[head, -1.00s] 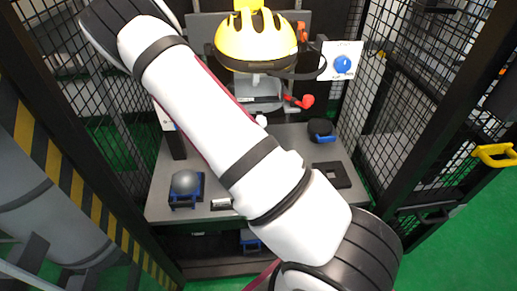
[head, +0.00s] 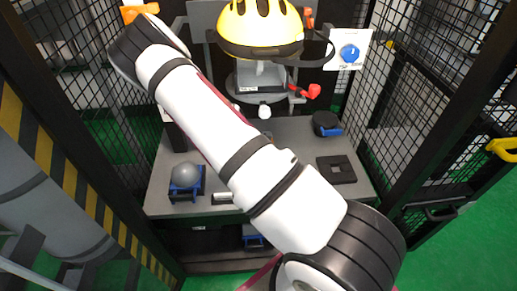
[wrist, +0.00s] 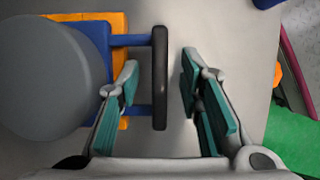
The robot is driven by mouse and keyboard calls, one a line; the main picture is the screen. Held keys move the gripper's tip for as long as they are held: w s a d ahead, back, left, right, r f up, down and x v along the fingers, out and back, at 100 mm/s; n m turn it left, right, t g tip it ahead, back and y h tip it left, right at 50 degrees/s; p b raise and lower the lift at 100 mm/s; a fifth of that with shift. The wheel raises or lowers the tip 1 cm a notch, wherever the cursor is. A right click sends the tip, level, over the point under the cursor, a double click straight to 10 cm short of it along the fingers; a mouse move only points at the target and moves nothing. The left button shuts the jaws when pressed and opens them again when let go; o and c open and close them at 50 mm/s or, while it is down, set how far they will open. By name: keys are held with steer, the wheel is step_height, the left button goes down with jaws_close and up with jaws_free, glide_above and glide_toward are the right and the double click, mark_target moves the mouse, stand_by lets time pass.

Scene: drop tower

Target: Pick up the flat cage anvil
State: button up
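The anvil, a grey round block (wrist: 40,75) on a blue base (wrist: 92,45), fills the left of the wrist view. Two blue rods lead from it to a black upright grip bar (wrist: 160,78). My gripper (wrist: 157,75) is open, with one finger on each side of the bar in the picture. Gaps show on both sides; I cannot tell how far the fingertips are above it. In the head view my arm hides the gripper, and I cannot pick out this anvil there.
An orange pad (wrist: 122,22) lies under the anvil on a grey surface. In the head view, a grey dome on a blue holder (head: 186,177), a black disc (head: 325,122) and a black square frame (head: 336,169) sit on the bench. A yellow helmet (head: 260,28) is behind. Mesh walls flank the bench.

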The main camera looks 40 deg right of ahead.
steer(key=shift+s+d+f, duration=0.1)
steer(key=shift+d+f, duration=0.05)
steer(key=shift+f, duration=0.4)
jaws_close()
steer(key=shift+r, duration=0.15)
